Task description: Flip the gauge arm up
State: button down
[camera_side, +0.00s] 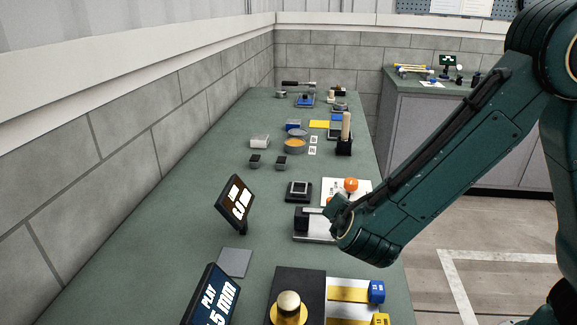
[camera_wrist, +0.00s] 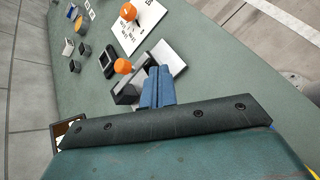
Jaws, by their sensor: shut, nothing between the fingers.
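The gauge, a dark block on a light plate, stands on the green bench beside my gripper. In the side view I see its block (camera_side: 302,217) and a thin light bar reaching right from its top toward my gripper (camera_side: 334,210). In the wrist view the gauge block (camera_wrist: 127,95) lies left of my blue fingers (camera_wrist: 158,75), with an orange ball knob (camera_wrist: 123,66) near it. The light plate (camera_wrist: 170,56) shows beyond the fingertips. My gripper is shut and empty, low over the plate. My fingers hide part of the gauge, and I cannot tell whether they touch it.
A second orange ball (camera_side: 351,185) stands at a white card behind the gauge. A small black device (camera_side: 299,191) sits behind it. A tilted screen (camera_side: 236,201) is at left.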

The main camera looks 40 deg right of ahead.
aim_at(328, 233)
jog(key=a+f+n+t, duration=0.1)
jog(key=n, duration=0.1)
jog(key=w+a+n+t+h, duration=0.1)
jog(key=a, duration=0.1)
jog(key=a+f+n, duration=0.1)
jog(key=n, duration=0.1)
jog(key=shift+w+a+f+n+t, duration=0.2)
jog(key=shift+f+n+t, duration=0.1)
jog(key=shift+t, duration=0.1)
jog(key=shift+w+a+f+n+t, duration=0.1)
jog(key=shift+a+f+n+t, duration=0.15)
jog(key=shift+a+n+t, duration=0.55)
jog(key=shift+w+d+g, duration=0.1)
jog(key=shift+d+g, duration=0.15)
jog(key=shift+g, duration=0.05)
jog(key=shift+x, duration=4.85)
